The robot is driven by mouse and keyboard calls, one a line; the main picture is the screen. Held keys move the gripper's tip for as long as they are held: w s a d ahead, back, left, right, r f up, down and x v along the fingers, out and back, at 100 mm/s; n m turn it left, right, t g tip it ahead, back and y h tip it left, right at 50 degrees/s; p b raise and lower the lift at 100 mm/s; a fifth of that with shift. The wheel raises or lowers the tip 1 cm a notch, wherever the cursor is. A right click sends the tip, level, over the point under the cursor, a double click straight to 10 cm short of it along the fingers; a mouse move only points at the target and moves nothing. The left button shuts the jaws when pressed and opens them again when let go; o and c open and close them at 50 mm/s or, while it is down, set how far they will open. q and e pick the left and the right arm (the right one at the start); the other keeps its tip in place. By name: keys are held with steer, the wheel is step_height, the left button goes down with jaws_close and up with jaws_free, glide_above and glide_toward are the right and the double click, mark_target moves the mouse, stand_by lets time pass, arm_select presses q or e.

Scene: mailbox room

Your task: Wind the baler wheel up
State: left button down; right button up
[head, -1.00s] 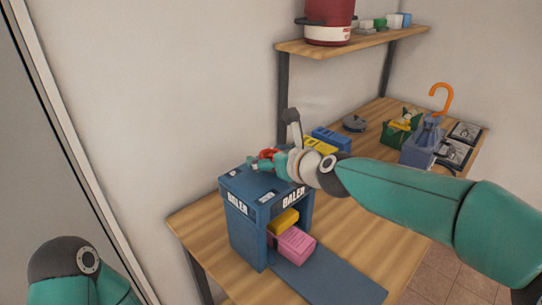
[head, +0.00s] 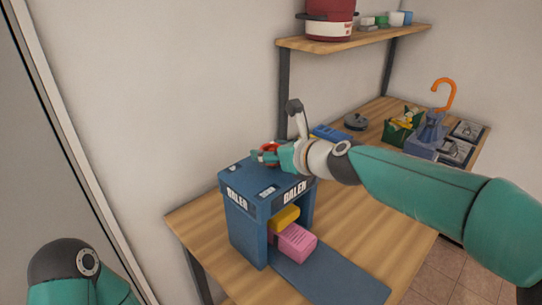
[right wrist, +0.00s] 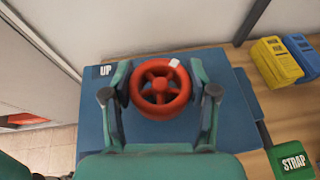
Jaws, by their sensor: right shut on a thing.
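The blue baler (head: 246,222) stands on the wooden table, with a yellow block (head: 286,217) and a pink block (head: 297,242) at its open front. Its red wheel (right wrist: 160,112) is on top and has a white mark at its upper right rim; it also shows in the head view (head: 268,149). My right gripper (right wrist: 160,76) is shut on the wheel, one finger on each side of the rim. An UP label (right wrist: 104,71) is on the baler's top, left of the wheel. My left arm shows at lower left in the head view, its gripper out of frame.
A STRAP label (right wrist: 293,162) sits on a green block right of the baler. Yellow (right wrist: 275,62) and blue boxes (right wrist: 302,55) stand behind. Bins and an orange hook (head: 444,96) are at the far table end. A shelf (head: 352,41) hangs above.

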steer(key=shift+w+f+n+g+y+b, duration=0.1)
steer(key=shift+f+n+g+y+b, duration=0.1)
steer(key=shift+n+g+y+b, duration=0.8)
steer(key=shift+n+y+b, duration=0.1)
steer(key=shift+n, duration=0.1)
steer(key=shift+r+n+g+y+p, duration=0.25)
steer(key=shift+n+g+y+p, duration=0.05)
steer(key=shift+n+g+p, duration=0.1)
steer(key=n+g+y+p, duration=0.1)
steer(key=n+g+p, duration=0.1)
steer(key=p, duration=0.2)
steer(key=n+g+p, duration=0.2)
steer(key=p, duration=0.3)
steer(key=n+g+y+p, duration=0.1)
steer(key=n+g+p, duration=0.1)
steer(key=g+p, duration=0.1)
steer(key=shift+r+n+y+p, duration=0.25)
steer(key=shift+n+y+p, duration=0.05)
steer(key=shift+p, duration=0.5)
steer(key=shift+s+f+n+g+p, duration=0.2)
steer(key=shift+f+n+g+p, duration=0.05)
steer(key=shift+n+g+p, duration=0.75)
steer(key=o, duration=1.2)
